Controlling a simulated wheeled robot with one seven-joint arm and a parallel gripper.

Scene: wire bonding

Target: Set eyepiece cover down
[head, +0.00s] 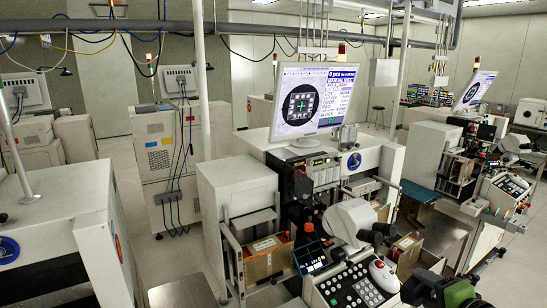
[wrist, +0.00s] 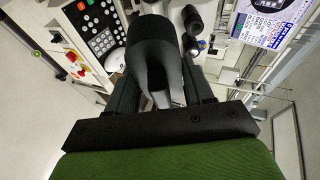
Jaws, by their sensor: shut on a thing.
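The eyepiece cover (wrist: 157,38) is a dark, rounded piece with a grey split lower part, between the fingers of my gripper (wrist: 164,62) in the wrist view. My gripper is shut on it. In the head view my green and black gripper (head: 425,288) is at the bottom right, beside the control panel; the cover cannot be told apart there. The microscope's dark eyepieces (head: 380,234) are just above and left of my gripper. They also show in the wrist view (wrist: 193,20), beyond the held cover and to its right.
A keypad panel (head: 352,290) and a white mouse-like control (head: 383,275) lie left of my gripper. A cardboard box (head: 266,258) sits in a rack at the machine's left. A lit monitor (head: 312,102) stands on the machine. Red and yellow knobs (wrist: 73,63) show in the wrist view.

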